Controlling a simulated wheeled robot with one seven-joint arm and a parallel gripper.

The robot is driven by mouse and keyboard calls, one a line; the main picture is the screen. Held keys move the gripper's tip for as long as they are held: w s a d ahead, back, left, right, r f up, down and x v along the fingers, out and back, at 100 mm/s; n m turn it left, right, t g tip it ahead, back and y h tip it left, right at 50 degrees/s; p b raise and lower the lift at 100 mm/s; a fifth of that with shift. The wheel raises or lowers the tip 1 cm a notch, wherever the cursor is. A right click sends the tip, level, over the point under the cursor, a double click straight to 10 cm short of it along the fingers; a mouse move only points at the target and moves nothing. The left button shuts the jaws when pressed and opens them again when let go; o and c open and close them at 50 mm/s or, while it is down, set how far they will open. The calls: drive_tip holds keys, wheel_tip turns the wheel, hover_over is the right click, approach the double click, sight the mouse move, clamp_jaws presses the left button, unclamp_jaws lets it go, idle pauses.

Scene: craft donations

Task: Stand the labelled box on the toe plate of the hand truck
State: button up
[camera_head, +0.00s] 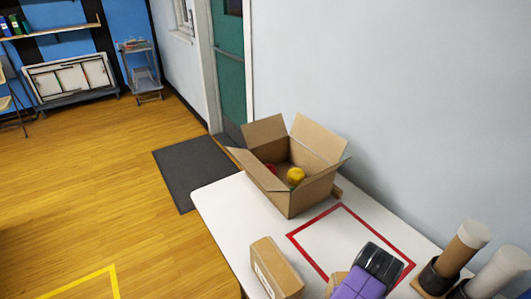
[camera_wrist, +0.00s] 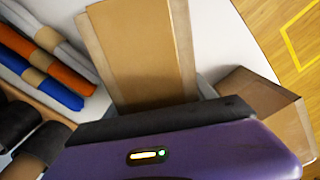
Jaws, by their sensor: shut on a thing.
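My gripper (camera_head: 362,280) is purple and black, low over the white table. It is shut on a brown cardboard box (camera_wrist: 140,45), which fills the upper middle of the wrist view; only a corner of this box (camera_head: 336,284) shows beside the gripper in the head view. No label shows on its visible faces. Another closed cardboard box (camera_head: 283,262) stands just to the left, with a pale label on its left side; a brown box (camera_wrist: 262,100) also shows at the right of the wrist view. My fingertips are mostly hidden. I cannot make out a hand truck or its toe plate.
An open carton (camera_head: 300,188) holding red and yellow balls stands near the table's far end. A red outline (camera_head: 322,212) marks the table (camera_head: 225,198). Rolls (camera_head: 462,248) stand at the right. A dark mat (camera_head: 190,172) lies by the green door; the wooden floor at left is mostly clear.

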drive_tip(key=shift+a, duration=0.25)
